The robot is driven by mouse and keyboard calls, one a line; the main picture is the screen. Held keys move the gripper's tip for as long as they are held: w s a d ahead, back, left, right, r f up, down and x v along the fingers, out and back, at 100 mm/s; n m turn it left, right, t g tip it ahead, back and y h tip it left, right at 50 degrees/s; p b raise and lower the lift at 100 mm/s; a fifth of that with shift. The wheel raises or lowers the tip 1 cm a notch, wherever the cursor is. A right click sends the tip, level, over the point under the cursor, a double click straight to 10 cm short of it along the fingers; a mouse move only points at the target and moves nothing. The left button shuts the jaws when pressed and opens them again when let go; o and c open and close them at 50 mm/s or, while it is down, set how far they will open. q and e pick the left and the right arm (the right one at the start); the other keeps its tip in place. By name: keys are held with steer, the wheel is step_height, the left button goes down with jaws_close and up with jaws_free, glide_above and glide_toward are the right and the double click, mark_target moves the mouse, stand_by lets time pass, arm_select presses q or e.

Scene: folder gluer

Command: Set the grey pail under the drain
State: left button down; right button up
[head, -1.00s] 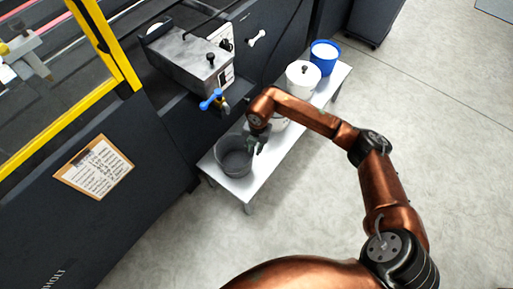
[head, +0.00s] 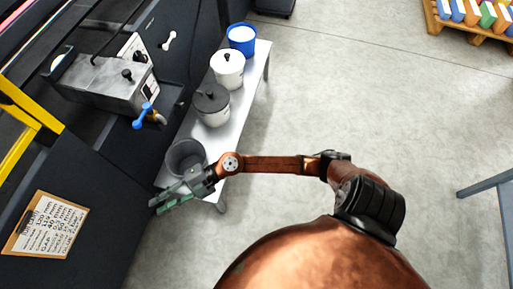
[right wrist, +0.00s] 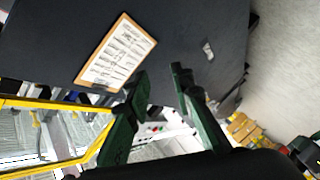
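The grey pail (head: 186,156) is open-topped and stands on the near end of a low white bench (head: 236,105). My right gripper (head: 158,203) is in front of the pail in the head view and covers part of its lower side. The gripper's green fingers are apart with nothing between them, as the right wrist view (right wrist: 160,90) also shows. The drain is a brass tap (head: 158,118) with a blue handle (head: 145,116), below a grey metal tank (head: 112,84). It is up and left of the pail in the picture. My left gripper is out of view.
A clipboard (head: 45,224) is on the dark machine panel. The floor right of the bench is clear.

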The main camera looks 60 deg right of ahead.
steer(key=w+d+r+m+t+h, duration=0.2)
steer(key=d+m+t+h, duration=0.5)
steer(key=d+m+t, duration=0.5)
steer(key=s+d+f+m+g+h, duration=0.4)
steer(key=s+d+f+m, duration=0.1)
steer(key=d+f, duration=0.25)
steer(key=s+d+f+m+g+h, duration=0.35)
steer(key=s+d+f+h, duration=0.2)
steer(key=d+f, duration=0.2)
steer(key=s+d+f+m+g, duration=0.25)
steer(key=s+f+g, duration=0.4)
steer(key=s, duration=0.65)
steer(key=s+a+f+g+y, duration=0.1)
steer(key=s+a+f+g, duration=0.1)
steer(key=s, duration=0.8)
steer(key=s+a+f+g+y, duration=0.2)
steer(key=s, duration=0.7)
steer(key=shift+s+f+g, duration=0.25)
steer(key=shift+s+g, duration=0.15)
